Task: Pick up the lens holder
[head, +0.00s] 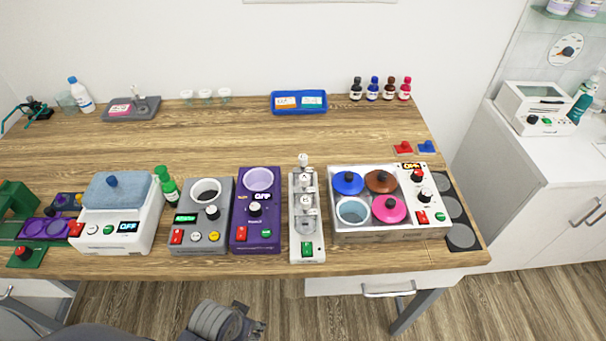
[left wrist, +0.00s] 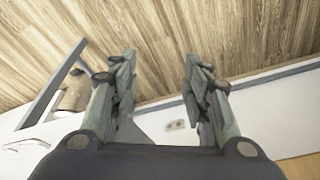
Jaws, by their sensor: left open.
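No item can be named the lens holder with certainty. A purple piece with two round lens-like discs (head: 45,228) lies at the left front of the wooden table and may be it; a dark green device partly overlaps that area. My left gripper (head: 250,326) is low at the bottom of the head view, in front of the table edge and well to the right of that piece. In the left wrist view my left gripper (left wrist: 158,62) has its two fingers apart with nothing between them. My right gripper is not in view.
The table front holds a white device with a blue lid (head: 118,195), a grey device (head: 203,222), a purple device (head: 256,225), a white narrow device (head: 307,230) and a box with coloured lids (head: 387,225). Bottles (head: 380,88) stand behind. The table middle (head: 240,135) is clear.

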